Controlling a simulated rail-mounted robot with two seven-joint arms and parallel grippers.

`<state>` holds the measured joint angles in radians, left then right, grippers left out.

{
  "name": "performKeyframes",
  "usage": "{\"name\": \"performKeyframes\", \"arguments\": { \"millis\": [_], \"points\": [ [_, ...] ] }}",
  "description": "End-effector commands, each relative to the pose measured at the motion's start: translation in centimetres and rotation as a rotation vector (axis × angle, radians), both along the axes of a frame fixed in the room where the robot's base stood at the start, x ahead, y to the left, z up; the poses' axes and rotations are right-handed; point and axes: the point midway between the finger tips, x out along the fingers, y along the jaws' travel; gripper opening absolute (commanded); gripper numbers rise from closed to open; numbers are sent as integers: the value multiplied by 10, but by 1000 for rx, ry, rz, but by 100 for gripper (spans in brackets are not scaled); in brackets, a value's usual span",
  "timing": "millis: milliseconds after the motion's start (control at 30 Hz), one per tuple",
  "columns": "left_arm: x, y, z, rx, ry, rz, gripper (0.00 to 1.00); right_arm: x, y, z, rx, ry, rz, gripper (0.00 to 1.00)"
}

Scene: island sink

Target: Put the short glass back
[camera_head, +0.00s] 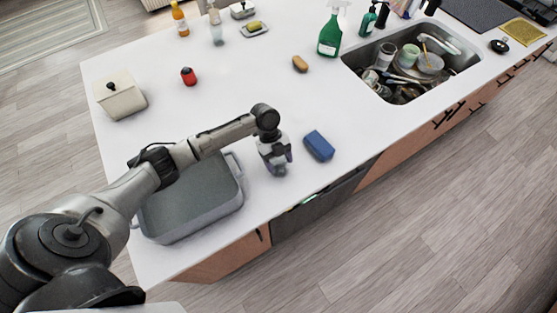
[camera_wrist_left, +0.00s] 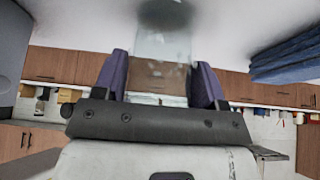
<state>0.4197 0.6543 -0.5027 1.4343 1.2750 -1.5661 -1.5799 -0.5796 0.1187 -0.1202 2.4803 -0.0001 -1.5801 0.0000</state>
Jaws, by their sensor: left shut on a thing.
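My left gripper (camera_head: 276,162) is over the island counter near its front edge, pointing down. It is shut on the short glass (camera_head: 280,171), whose lower end shows just below the fingers. In the left wrist view the clear glass (camera_wrist_left: 160,65) stands between the two purple-lined fingertips (camera_wrist_left: 160,82). The glass is close to the white counter; I cannot tell whether it touches it. My right gripper is not in view.
A grey roasting pan (camera_head: 190,200) lies left of the gripper, partly behind my arm. The sink (camera_head: 375,92) holds several dishes. The counter's middle is mostly clear.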

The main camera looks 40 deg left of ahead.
Motion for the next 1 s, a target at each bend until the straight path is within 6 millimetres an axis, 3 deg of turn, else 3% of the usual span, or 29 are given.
{"name": "performKeyframes", "arguments": {
  "millis": [400, 433, 600, 700, 1000],
  "points": [
    [0, 0, -6, 1, -1, 0, 37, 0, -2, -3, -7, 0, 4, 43],
    [0, 0, -5, 1, -1, 0, 67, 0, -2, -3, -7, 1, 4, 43],
    [0, 0, -5, 1, -1, 0, 83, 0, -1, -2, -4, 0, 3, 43],
    [0, 0, -5, 1, -1, 0, 90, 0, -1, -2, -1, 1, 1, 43],
    [0, 0, 1, 1, -2, 0, 90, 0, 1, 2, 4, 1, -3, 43]
  ]
}}
